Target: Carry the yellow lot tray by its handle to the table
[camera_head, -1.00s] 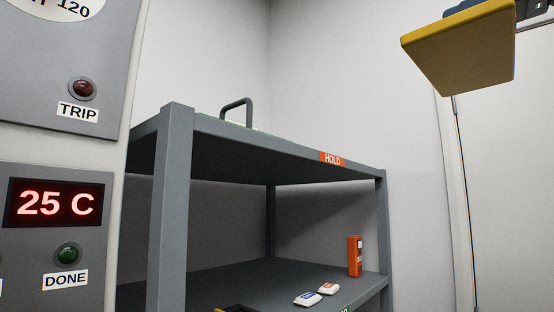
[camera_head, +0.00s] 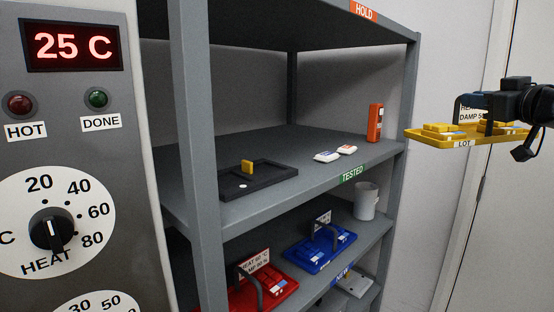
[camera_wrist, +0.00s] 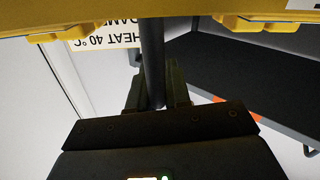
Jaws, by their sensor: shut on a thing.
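The yellow lot tray (camera_head: 440,139) hangs in the air at the right of the head view, roughly level, with a LOT label on its front edge. Several yellow pieces sit on it, and a white card stands behind its handle. My gripper (camera_head: 488,101) is shut on the dark handle (camera_head: 459,103). In the wrist view my gripper (camera_wrist: 154,92) has its two fingers on either side of the dark handle bar (camera_wrist: 152,50), and the yellow tray (camera_wrist: 180,15) fills the top edge. No table shows in either view.
A grey shelf rack (camera_head: 196,150) stands left of the tray, with HOLD and TESTED levels. It holds a black tray (camera_head: 262,180), an orange device (camera_head: 375,123), a blue tray (camera_head: 318,249), a red tray (camera_head: 262,292) and a cup (camera_head: 366,201). A control panel (camera_head: 60,130) stands at far left.

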